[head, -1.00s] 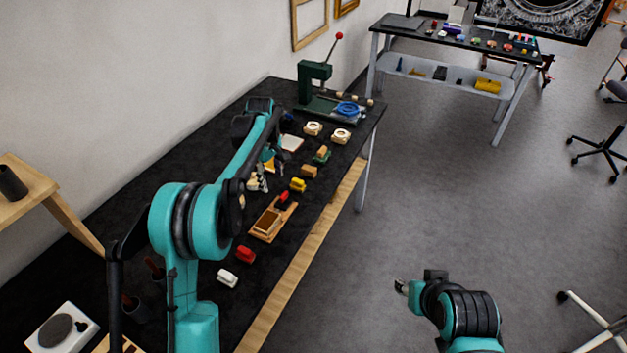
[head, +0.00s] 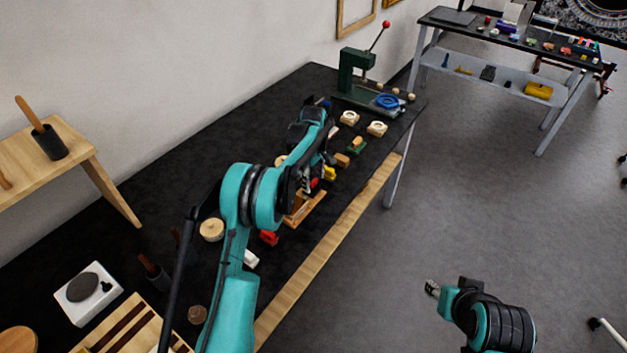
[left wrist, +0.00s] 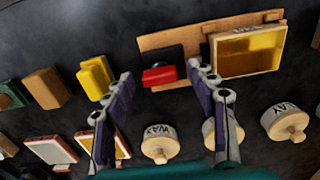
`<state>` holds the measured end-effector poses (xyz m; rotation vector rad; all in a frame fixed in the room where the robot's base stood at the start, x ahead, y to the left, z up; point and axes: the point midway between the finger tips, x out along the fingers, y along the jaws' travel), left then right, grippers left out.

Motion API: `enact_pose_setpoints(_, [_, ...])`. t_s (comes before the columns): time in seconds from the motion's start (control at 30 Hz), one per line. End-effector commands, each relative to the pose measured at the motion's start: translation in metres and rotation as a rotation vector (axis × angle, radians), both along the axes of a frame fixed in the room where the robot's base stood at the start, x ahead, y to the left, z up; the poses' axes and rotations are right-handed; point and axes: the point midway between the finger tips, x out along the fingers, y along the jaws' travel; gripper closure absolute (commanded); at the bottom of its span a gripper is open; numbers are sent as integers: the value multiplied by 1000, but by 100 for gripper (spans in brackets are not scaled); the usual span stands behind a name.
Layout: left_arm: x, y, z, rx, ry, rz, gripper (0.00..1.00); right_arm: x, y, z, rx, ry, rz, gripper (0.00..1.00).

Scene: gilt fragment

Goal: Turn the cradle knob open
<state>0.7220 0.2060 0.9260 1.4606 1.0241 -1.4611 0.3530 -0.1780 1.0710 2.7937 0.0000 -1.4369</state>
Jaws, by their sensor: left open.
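The wooden cradle (head: 306,210) lies on the black bench, partly hidden by my left arm in the head view. In the left wrist view the cradle board (left wrist: 190,44) carries a red knob (left wrist: 160,75) on a dark block and a gold-filled tray (left wrist: 248,54). My left gripper (left wrist: 159,80) is open, with one finger on either side of the red knob in the picture. I cannot tell whether they touch it. My right gripper (head: 432,288) is over the floor beside the bench, too small to read.
A green press (head: 362,85) stands at the bench's far end.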

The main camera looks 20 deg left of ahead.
Motion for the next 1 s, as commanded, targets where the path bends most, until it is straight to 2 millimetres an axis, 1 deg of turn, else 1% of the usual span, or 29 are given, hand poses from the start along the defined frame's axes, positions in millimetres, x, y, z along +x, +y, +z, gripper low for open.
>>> enact_pose_setpoints(0.1, [0,0,0,0,0,0,43,0,0,0,0,0,0,60])
enact_pose_setpoints(0.13, [0,0,0,0,0,0,48,0,0,0,0,0,0,60])
enact_pose_setpoints(0.17, [0,0,0,0,0,0,56,0,0,0,0,0,0,60])
enact_pose_setpoints(0.2, [0,0,0,0,0,0,67,0,0,0,0,0,0,60])
enact_pose_setpoints(0.27, [0,0,0,0,0,0,83,0,0,0,0,0,0,60])
enact_pose_setpoints(0.3, [0,0,0,0,0,0,93,0,0,0,0,0,0,60])
enact_pose_setpoints(0.67, [0,0,1,0,0,-33,93,0,0,1,0,0,0,60])
enact_pose_setpoints(0.87, [0,0,1,0,0,-132,93,0,0,2,0,0,0,60])
enact_pose_setpoints(1.0, [0,0,1,0,0,-243,93,0,0,3,0,0,0,60])
